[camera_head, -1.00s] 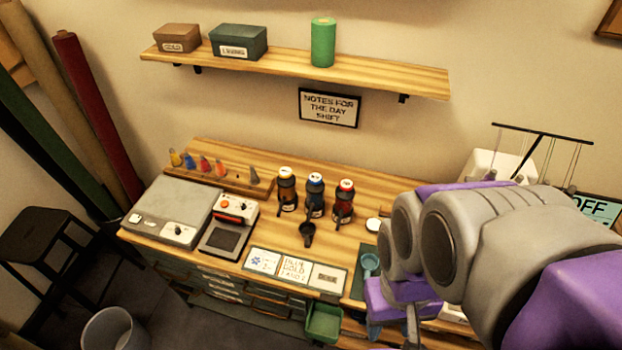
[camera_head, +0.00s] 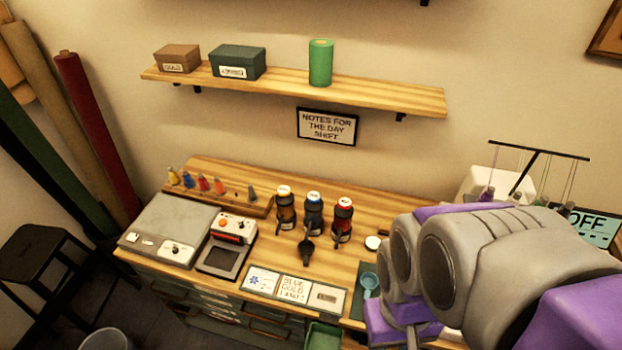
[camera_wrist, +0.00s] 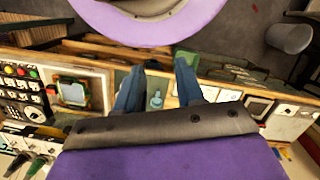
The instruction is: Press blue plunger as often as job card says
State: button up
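Three dark bottles with pump tops stand in a row on the wooden bench in the head view. The middle one, a blue-marked bottle (camera_head: 314,212), stands between an amber bottle (camera_head: 286,208) and a red-marked bottle (camera_head: 343,218). A black scoop-like cup (camera_head: 306,251) is in front of them. Cards lie at the bench's front edge: one with a blue symbol (camera_head: 262,281) and one with lettering (camera_head: 294,289) that seems to start "BLUE GOLD"; the rest is too small to read. My gripper (camera_wrist: 158,88) has its two fingers apart with nothing between them, right of the bottles.
A grey box (camera_head: 172,228) and a device with a dark screen (camera_head: 226,246) are at the bench's left. A rack of small coloured cones (camera_head: 215,188) is behind. A wall shelf (camera_head: 290,86) hangs above.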

grip_shut()
dwell(1.4)
